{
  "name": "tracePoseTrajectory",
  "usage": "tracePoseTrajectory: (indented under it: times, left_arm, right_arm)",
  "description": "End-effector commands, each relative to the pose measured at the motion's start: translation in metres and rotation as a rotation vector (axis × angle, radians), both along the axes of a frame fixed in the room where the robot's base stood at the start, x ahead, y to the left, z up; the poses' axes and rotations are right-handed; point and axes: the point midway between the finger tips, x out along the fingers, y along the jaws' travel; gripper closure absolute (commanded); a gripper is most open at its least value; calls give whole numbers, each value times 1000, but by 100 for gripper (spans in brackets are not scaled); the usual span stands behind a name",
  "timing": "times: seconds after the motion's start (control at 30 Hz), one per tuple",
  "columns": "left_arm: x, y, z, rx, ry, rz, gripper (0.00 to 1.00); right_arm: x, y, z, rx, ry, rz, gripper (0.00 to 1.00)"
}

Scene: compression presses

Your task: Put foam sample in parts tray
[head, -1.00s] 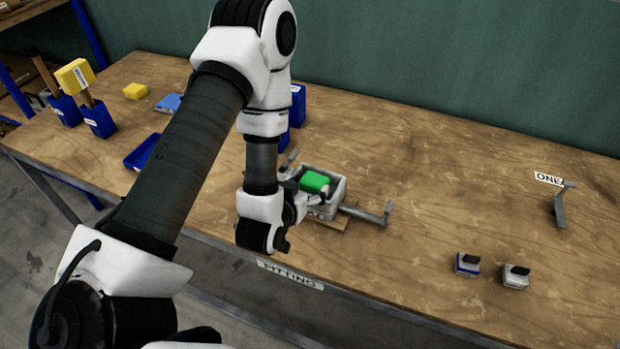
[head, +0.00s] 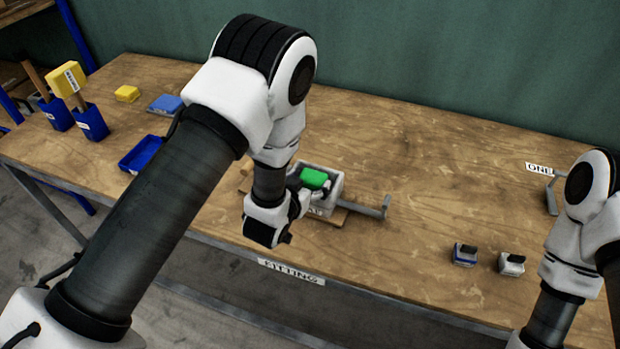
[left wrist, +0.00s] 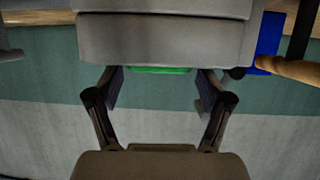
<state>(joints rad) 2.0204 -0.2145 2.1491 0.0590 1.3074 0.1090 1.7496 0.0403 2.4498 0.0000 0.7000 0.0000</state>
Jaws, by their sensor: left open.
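A bright green block (head: 314,179), which looks like the foam sample, sits in the open grey press (head: 333,193) on the table. Only a green strip (left wrist: 160,70) of it shows in the left wrist view, below the grey press body (left wrist: 165,40). My left gripper (head: 298,199) is at the near left side of the press. Its two fingers (left wrist: 160,88) are apart with nothing between them. A shallow blue tray (head: 128,164), perhaps the parts tray, lies left of my left arm. My right gripper is outside the views.
The press has a grey bar handle (head: 372,209) reaching right. Two small dark-topped blocks (head: 464,254) (head: 512,263) stand at the front right. Blue holders (head: 92,122), a yellow block (head: 127,93) and a blue flat piece (head: 166,104) are at the left. The middle back is clear.

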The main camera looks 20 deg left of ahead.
Motion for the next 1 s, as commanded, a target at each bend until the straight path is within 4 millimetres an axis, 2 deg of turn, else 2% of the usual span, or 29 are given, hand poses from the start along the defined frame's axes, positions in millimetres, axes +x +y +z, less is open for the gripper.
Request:
tracePoseTrajectory:
  times: [0.03,0.2,0.4,0.5,0.63,0.67,0.87,1.0]
  left_arm:
    - [10,-1,5,-2,-2,1,21]
    - [30,-3,-8,0,-2,0,21]
    - [30,-3,-10,0,-1,0,21]
    - [30,-3,-10,0,-1,0,54]
    - [30,-3,-10,0,-1,0,54]
    - [30,-3,-10,0,-1,0,58]
    - [31,-3,-8,0,-1,0,59]
    - [34,-2,-1,-1,-1,1,59]
  right_arm:
    - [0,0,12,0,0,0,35]
    - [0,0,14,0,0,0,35]
    - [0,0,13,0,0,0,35]
    - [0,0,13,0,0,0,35]
    - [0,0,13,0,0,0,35]
    - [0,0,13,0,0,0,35]
    - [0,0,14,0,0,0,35]
    - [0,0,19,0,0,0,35]
